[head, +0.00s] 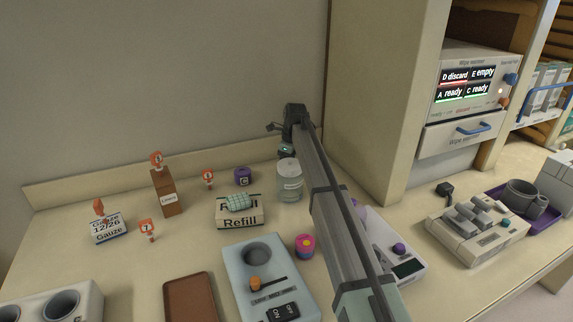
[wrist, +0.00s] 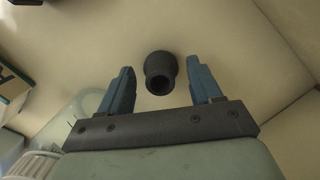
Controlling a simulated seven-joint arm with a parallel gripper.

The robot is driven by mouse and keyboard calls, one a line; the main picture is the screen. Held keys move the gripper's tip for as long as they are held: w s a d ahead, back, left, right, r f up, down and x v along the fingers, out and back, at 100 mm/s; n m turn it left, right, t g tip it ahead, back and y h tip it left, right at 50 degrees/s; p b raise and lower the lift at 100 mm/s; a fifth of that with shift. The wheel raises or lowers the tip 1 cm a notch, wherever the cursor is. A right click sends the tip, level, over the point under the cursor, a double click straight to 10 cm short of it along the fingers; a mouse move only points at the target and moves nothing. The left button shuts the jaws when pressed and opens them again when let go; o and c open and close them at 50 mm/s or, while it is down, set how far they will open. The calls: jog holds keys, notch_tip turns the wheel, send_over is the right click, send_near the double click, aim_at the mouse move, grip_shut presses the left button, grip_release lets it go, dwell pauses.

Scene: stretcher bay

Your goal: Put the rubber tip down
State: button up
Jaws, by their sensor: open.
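The rubber tip (wrist: 160,73) is a short dark tube with a flared collar, its open end facing the wrist camera. It shows between and slightly beyond my two blue fingers, with a gap on either side. My gripper (wrist: 160,88) is open and not closed on it. The pale counter lies behind the tip; whether the tip touches it I cannot tell. In the head view my gripper (head: 285,150) is low near the back wall, behind the clear jar (head: 290,184), mostly hidden by my arm. I cannot make out the tip there.
Left of the jar are a purple cube (head: 243,176), a Refill box (head: 240,215) and a brown block (head: 168,195). A blue-grey device (head: 238,262) and a brown tray (head: 190,298) are in front. A cabinet wall (head: 378,100) rises close on the right.

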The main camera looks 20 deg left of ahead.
jog(key=shift+r, duration=0.1)
notch_tip(320, 180, up, 12)
jog(key=d, duration=0.1)
jog(key=shift+d, duration=0.4)
jog(key=shift+d, duration=0.1)
